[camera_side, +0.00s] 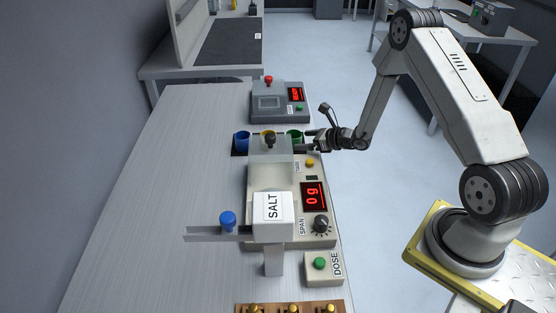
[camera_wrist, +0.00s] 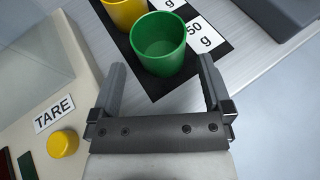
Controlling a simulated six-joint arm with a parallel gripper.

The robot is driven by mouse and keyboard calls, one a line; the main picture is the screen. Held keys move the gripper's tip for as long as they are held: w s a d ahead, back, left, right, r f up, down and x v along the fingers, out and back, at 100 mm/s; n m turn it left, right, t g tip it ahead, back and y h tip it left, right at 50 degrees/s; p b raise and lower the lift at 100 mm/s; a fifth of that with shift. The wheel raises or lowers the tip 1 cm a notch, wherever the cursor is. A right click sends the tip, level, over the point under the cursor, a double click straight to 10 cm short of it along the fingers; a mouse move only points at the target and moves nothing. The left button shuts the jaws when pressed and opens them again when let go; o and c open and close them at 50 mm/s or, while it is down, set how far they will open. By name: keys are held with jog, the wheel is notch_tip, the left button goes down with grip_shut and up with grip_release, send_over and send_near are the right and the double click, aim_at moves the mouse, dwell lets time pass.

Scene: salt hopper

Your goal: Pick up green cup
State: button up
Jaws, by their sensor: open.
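The green cup (camera_wrist: 158,45) stands upright on a black mat (camera_wrist: 195,75) with white weight labels, and looks empty in the wrist view. In the side view the green cup (camera_side: 295,135) is at the right end of a row of cups, partly hidden by my gripper. My gripper (camera_wrist: 162,75) is open, with one finger to each side of the cup's near side. The cup sits at or just beyond the fingertips; I cannot tell whether they touch it. In the side view my gripper (camera_side: 312,140) reaches in from the right at about cup height.
A yellow cup (camera_wrist: 124,12) stands close beside the green one, and a blue cup (camera_side: 242,140) further left. A grey device (camera_side: 278,103) stands behind. The salt hopper (camera_side: 273,215) is nearer.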

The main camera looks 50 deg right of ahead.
aim_at(295, 136)
jog(key=shift+x, duration=2.25)
jog(key=shift+d, duration=0.1)
jog(key=shift+c, duration=0.2)
jog(key=c, duration=1.2)
jog(key=shift+r, duration=0.15)
jog(key=shift+r, duration=0.75)
jog(key=shift+s+a+r, duration=0.6)
jog(key=shift+s+r, duration=1.3)
jog(key=shift+s, duration=0.4)
jog(key=shift+s+a+r, duration=0.55)
jog(key=shift+s+r, duration=1.3)
jog(key=shift+s, duration=0.45)
jog(key=shift+s+a+r, duration=0.6)
jog(key=shift+s+r, duration=1.3)
jog(key=shift+s, duration=0.35)
